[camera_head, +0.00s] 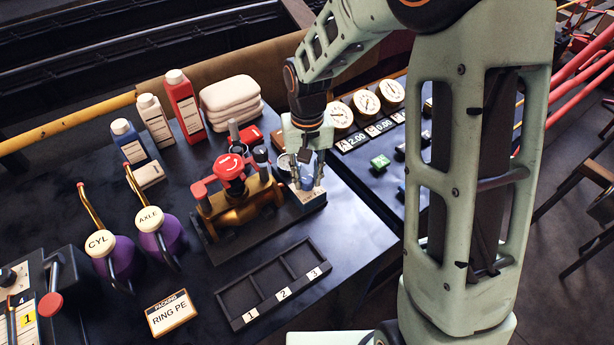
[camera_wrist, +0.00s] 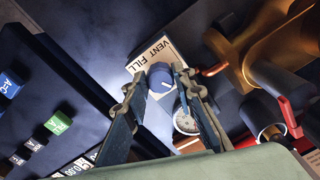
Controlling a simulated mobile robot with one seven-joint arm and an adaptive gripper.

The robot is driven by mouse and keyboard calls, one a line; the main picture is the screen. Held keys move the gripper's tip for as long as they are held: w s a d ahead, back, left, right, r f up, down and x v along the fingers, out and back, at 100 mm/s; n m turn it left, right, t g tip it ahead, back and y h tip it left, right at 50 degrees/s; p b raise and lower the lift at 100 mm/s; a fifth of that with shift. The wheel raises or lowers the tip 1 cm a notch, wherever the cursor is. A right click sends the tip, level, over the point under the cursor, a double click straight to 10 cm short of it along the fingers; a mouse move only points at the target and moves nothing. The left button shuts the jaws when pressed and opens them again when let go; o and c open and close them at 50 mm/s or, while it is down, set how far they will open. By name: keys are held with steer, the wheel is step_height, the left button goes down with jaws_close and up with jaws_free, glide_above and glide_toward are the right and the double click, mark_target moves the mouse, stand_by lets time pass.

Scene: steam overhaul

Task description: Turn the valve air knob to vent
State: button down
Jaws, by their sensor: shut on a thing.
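The valve air knob is a blue knob (camera_wrist: 160,74) with a small white mark, standing by a pale plate lettered VENT FILL (camera_wrist: 150,52) in the wrist view. My gripper (camera_wrist: 158,84) has one finger on each side of it and is shut on it. I cannot tell which word the white mark points to. In the head view my gripper (camera_head: 307,182) points down at a small block (camera_head: 312,203) beside the brass valve (camera_head: 240,208); the fingers hide most of the knob there.
A red handwheel (camera_head: 229,167) tops the brass valve, close left of my gripper. A small round gauge (camera_wrist: 187,121) sits beside the knob. A gauge panel (camera_head: 366,118) stands at the right. A numbered black tray (camera_head: 272,285) lies in front. Purple oil cans (camera_head: 160,235) and bottles (camera_head: 186,105) stand left.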

mark_target(308, 180)
steer(key=n, duration=0.6)
steer(key=shift+n, duration=0.3)
stand_by(0.4)
steer(key=c, duration=1.6)
jaws_free()
steer(key=shift+r, duration=0.1)
step_height(308, 180, up, 12)
steer(key=shift+d, duration=0.1)
